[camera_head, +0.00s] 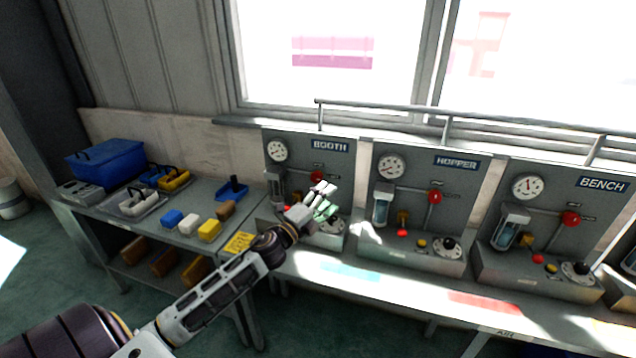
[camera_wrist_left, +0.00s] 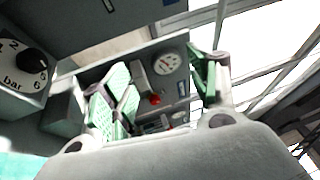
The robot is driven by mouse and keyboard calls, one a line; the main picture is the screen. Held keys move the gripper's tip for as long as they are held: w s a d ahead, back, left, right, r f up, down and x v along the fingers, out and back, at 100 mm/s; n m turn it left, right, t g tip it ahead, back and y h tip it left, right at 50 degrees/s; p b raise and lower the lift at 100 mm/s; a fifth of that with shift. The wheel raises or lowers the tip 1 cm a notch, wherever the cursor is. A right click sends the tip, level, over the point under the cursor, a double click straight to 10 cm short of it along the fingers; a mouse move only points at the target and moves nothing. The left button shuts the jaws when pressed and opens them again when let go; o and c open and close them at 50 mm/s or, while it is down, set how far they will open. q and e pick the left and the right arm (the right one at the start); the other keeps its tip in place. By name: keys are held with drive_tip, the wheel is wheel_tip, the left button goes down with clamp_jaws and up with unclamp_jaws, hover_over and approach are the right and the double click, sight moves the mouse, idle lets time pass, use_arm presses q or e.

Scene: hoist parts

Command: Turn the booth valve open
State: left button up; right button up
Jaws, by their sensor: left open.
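The booth panel (camera_head: 345,170) is a grey board with a "BOOTH" label and a round gauge (camera_head: 277,151) at its upper left. Its red valve (camera_head: 317,176) shows just above my left gripper (camera_head: 322,200). My left gripper is open, with nothing between its fingers, in front of the booth panel. I cannot tell whether it touches the valve. In the left wrist view my left gripper (camera_wrist_left: 160,85) has its green-padded fingers spread apart. Between them, farther off, are a gauge (camera_wrist_left: 167,63) and a red knob (camera_wrist_left: 155,98). My right gripper is not in view.
The hopper panel (camera_head: 455,185) and bench panel (camera_head: 600,205) stand to the right, with similar red valves. A metal rail (camera_head: 480,118) runs above the panels. A side bench at left holds a blue crate (camera_head: 105,160) and several small blocks. A pressure dial (camera_wrist_left: 33,60) is close in the wrist view.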

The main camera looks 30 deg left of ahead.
use_arm(q)
drive_tip(key=a+f+m+g+y, duration=0.1)
drive_tip(key=a+f+g+y, duration=0.1)
drive_tip(key=a+f+y, duration=0.2)
drive_tip(key=shift+a+m+y, duration=0.4)
drive_tip(key=shift+a+y, duration=1.5)
drive_tip(key=shift+a, duration=0.65)
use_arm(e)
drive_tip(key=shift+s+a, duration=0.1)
use_arm(q)
drive_tip(key=shift+w, duration=0.2)
approach(315, 179)
drive_tip(key=shift+r+p+x, duration=0.2)
drive_tip(key=shift+p+x, duration=0.4)
drive_tip(key=shift+x, duration=4.2)
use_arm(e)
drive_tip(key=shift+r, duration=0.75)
